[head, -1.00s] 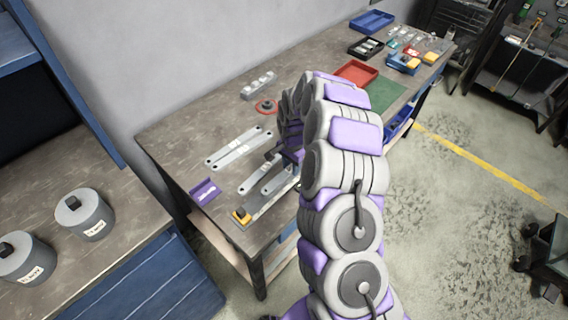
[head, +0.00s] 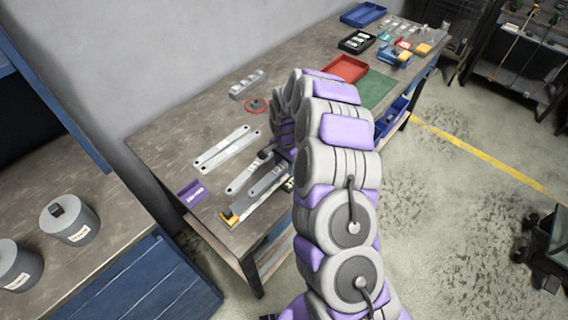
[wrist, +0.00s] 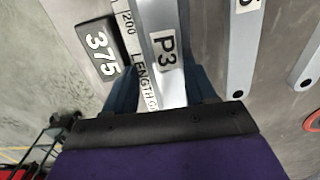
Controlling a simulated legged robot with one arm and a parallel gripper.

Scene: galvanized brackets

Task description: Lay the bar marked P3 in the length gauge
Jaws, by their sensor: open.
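The bar marked P3 (wrist: 164,75) is a light metal strip in the wrist view. It lies lengthwise along the length gauge (wrist: 130,52), right beside the gauge's printed scale; I cannot tell if it rests fully flat. The gauge also shows in the head view (head: 245,214), with a yellow block at its near end and the bar (head: 262,183) along it. My gripper (wrist: 165,90) is open, its blue fingers on either side of the bar. The bar's lower end is hidden under my gripper. In the head view my arm hides most of the gripper.
Other bars (head: 227,150) lie to the left of the gauge, one (wrist: 242,45) close beside it. A black 375 plate (wrist: 98,40) sits beside the scale. A purple holder (head: 192,192), red ring (head: 256,105) and red tray (head: 345,69) are on the bench.

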